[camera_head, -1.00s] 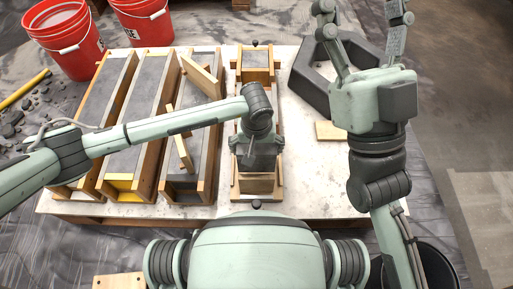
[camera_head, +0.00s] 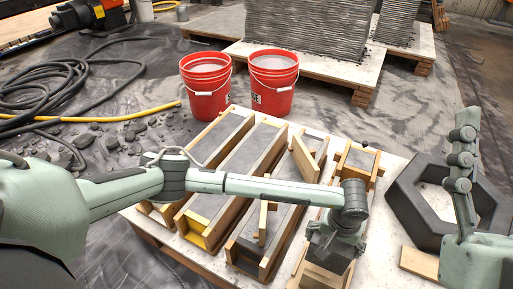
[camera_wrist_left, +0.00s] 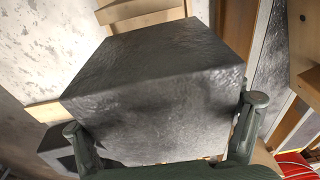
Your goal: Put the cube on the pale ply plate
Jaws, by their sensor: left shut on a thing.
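The dark grey cube (camera_wrist_left: 155,85) fills the middle of the left wrist view, between the two fingers of my left gripper (camera_wrist_left: 163,115), which is shut on it. In the head view my left gripper (camera_head: 334,238) is over the near part of the rightmost wooden mould, and its hand largely hides the cube. I cannot tell whether the cube is clear of the wood below. The pale ply plate (camera_head: 419,262) lies flat and bare on the table, right of the left gripper. My right gripper (camera_head: 466,165) is raised at the right edge, one finger visible, apparently open and empty.
Long wooden moulds (camera_head: 218,140) with grey filling stand left of the gripper, some with loose wooden strips. A dark hexagonal ring (camera_head: 412,208) lies behind the plate. Two red buckets (camera_head: 206,85) stand beyond the table. Bare table top shows around the plate.

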